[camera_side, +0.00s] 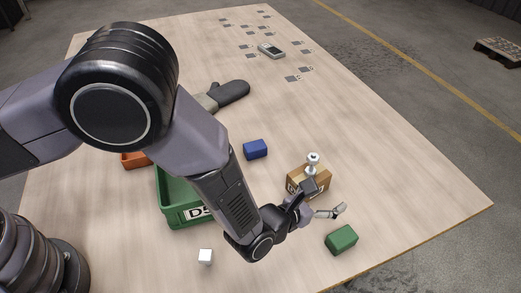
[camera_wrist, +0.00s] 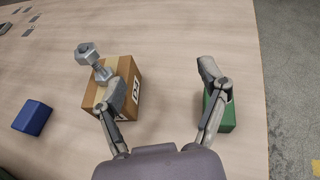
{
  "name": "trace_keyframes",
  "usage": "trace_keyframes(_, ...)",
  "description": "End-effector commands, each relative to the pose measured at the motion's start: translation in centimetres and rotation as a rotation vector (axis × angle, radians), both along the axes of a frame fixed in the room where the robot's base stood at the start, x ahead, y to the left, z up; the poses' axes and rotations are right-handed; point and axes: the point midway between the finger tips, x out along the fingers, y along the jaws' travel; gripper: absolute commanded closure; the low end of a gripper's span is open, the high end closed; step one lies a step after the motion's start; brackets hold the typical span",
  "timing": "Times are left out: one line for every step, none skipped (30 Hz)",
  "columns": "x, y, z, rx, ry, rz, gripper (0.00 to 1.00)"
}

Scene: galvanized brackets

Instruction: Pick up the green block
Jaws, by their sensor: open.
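The green block (camera_side: 341,240) lies on the table near its front right edge in the side view. In the wrist view the green block (camera_wrist: 229,115) shows at the right, partly hidden behind my right finger. My gripper (camera_side: 328,200) is open and empty above the table, between the cardboard box and the green block. In the wrist view the fingertips of my gripper (camera_wrist: 155,75) are wide apart, one over the cardboard box and one over the green block. I cannot tell whether either finger touches anything.
A cardboard box (camera_side: 318,182) with a metal bolt (camera_side: 312,162) on top stands close to my gripper. A blue block (camera_side: 255,149), a white cube (camera_side: 205,256), a green crate (camera_side: 173,190), an orange bin (camera_side: 135,160) and a dark glove (camera_side: 232,91) are around. Flat brackets lie at the back.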

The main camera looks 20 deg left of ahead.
Motion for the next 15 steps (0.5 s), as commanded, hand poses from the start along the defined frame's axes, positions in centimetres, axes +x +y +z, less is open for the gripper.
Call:
trace_keyframes(-2.0, -1.5, -2.5, 0.034, 0.002, -0.087, 0.26)
trace_keyframes(-2.9, -2.1, -3.5, 0.049, 0.002, -0.127, 0.26)
trace_keyframes(-3.9, -2.7, -4.5, 0.064, 0.001, -0.173, 0.26)
trace_keyframes(-4.4, -3.1, -5.1, 0.070, 0.001, -0.197, 0.26)
trace_keyframes(-4.8, -3.3, -5.5, 0.076, 0.000, -0.216, 0.26)
trace_keyframes(-5.1, -3.7, -6.0, 0.081, -0.001, -0.233, 0.26)
trace_keyframes(-5.1, -3.9, -6.2, 0.083, 0.000, -0.241, 0.26)
trace_keyframes(-5.0, -4.1, -6.4, 0.084, 0.000, -0.245, 0.26)
trace_keyframes(-4.8, -4.3, -6.6, 0.085, 0.000, -0.246, 0.26)
trace_keyframes(-4.5, -4.4, -6.7, 0.084, 0.000, -0.245, 0.26)
trace_keyframes(-4.3, -4.6, -6.7, 0.082, -0.001, -0.244, 0.26)
trace_keyframes(-4.0, -4.8, -6.9, 0.083, 0.000, -0.243, 0.26)
trace_keyframes(-3.8, -5.0, -7.0, 0.083, 0.000, -0.243, 0.26)
trace_keyframes(-3.5, -5.1, -7.1, 0.084, 0.000, -0.244, 0.26)
trace_keyframes(-3.1, -5.4, -7.3, 0.084, 0.000, -0.242, 0.26)
